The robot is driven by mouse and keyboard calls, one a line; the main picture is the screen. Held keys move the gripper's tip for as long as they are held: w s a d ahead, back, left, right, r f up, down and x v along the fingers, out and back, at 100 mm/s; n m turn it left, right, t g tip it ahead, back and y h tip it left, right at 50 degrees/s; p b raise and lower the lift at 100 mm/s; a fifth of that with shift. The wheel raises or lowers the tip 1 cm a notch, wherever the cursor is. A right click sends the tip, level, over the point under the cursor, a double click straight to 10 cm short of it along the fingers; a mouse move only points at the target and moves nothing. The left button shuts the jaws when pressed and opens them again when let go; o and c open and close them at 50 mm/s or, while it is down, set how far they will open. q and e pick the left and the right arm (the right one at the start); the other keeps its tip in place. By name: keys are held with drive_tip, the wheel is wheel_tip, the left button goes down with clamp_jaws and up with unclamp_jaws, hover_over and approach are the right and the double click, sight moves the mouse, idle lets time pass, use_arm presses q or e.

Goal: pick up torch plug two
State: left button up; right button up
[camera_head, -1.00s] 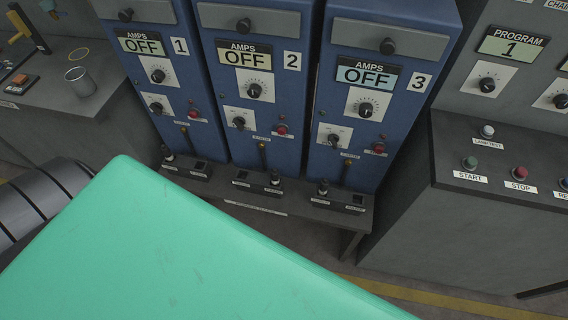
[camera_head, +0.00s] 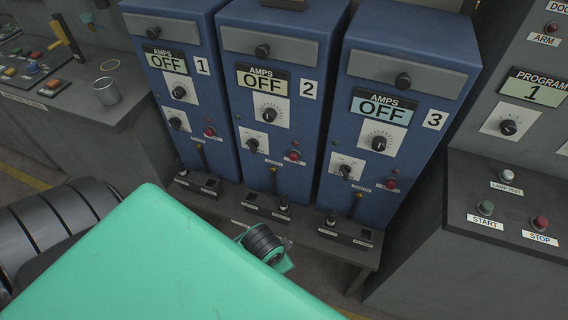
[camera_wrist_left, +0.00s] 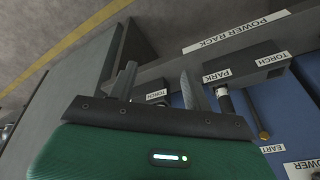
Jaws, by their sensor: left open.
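Torch plug two is the small dark upright plug (camera_head: 283,202) on the ledge at the foot of cabinet 2 in the head view. In the left wrist view a dark plug with a pale collar (camera_wrist_left: 224,101) stands by a PARK label, just right of the right finger and outside the jaws; I cannot tell for sure whether it is plug two. My left gripper (camera_wrist_left: 158,70) is open, with nothing seen between its fingers. In the head view my green arm covers the lower left, and the fingers are hidden. My right gripper is in neither view.
Cabinets 1 (camera_head: 180,95), 2 (camera_head: 268,90) and 3 (camera_head: 385,110) stand side by side, displays reading OFF. Similar plugs stand below cabinet 1 and cabinet 3 (camera_head: 331,219). A grey console (camera_head: 500,200) is at right; a metal cup (camera_head: 107,91) is on the left bench.

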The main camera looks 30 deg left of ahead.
use_arm(q)
wheel_tip(320, 180, up, 6)
drive_tip(key=w+d+m, duration=0.3)
drive_tip(key=m, duration=0.1)
drive_tip(key=m+y, duration=0.5)
drive_tip(key=m, duration=1.3)
approach(283, 198)
drive_tip(key=shift+t, duration=0.3)
drive_tip(key=x, duration=1.3)
drive_tip(key=shift+d+f, duration=0.1)
drive_tip(key=shift+f, duration=0.15)
clamp_jaws()
